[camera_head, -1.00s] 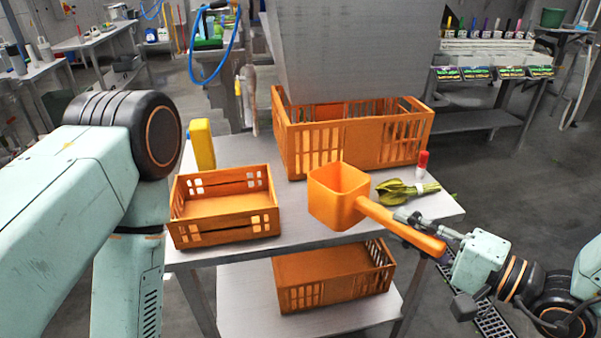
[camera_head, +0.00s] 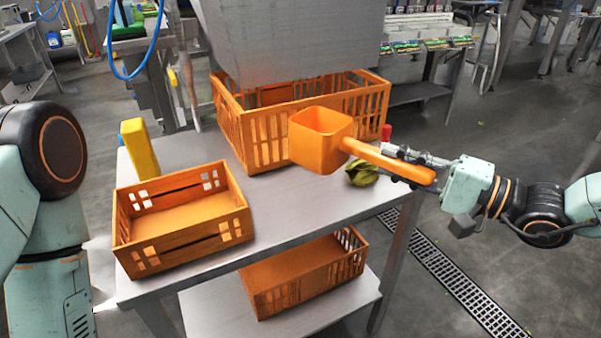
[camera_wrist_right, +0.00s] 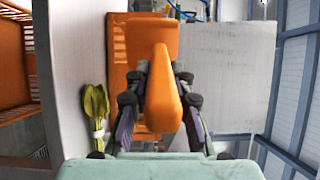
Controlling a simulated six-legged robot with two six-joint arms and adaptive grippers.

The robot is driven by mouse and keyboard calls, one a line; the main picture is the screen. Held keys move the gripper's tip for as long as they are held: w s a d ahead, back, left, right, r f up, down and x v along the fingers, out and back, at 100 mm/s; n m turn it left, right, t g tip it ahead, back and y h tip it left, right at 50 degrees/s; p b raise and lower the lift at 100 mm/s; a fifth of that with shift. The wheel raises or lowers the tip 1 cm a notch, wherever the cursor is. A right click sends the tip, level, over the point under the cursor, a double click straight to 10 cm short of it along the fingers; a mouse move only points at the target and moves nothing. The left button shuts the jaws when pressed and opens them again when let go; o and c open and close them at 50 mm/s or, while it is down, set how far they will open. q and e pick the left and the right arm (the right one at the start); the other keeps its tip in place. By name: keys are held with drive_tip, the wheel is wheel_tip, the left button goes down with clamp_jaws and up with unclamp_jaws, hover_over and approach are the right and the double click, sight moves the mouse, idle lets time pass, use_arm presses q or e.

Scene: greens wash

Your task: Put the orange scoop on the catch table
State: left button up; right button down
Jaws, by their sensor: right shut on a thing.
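The orange scoop (camera_head: 320,141) has a square cup and a long handle. My right gripper (camera_head: 402,158) is shut on the handle and holds the scoop up, in front of the big crate in the head view. In the right wrist view the handle (camera_wrist_right: 162,95) lies between the fingers of my right gripper (camera_wrist_right: 160,105). The catch table (camera_head: 285,208) is a grey metal table with a lower shelf; I take it to be this one. My left arm shows at the left edge, but its gripper is out of the picture.
A large orange crate (camera_head: 262,142) stands at the table's back under a grey metal chute (camera_head: 275,45). A low orange crate (camera_head: 185,240) and a yellow bottle (camera_head: 139,149) are at the left. Greens (camera_head: 362,174) lie behind the scoop. Another crate (camera_head: 300,285) sits on the shelf.

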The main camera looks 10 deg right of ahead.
drive_tip(key=shift+d+f, duration=0.1)
drive_tip(key=shift+d, duration=0.05)
wheel_tip(320, 180, down, 10)
drive_tip(key=a+b, duration=0.1)
drive_tip(key=b, duration=0.4)
drive_tip(key=c, duration=1.2)
unclamp_jaws()
drive_tip(key=shift+d, duration=0.15)
drive_tip(key=shift+o, duration=0.2)
drive_tip(key=shift+s, duration=0.1)
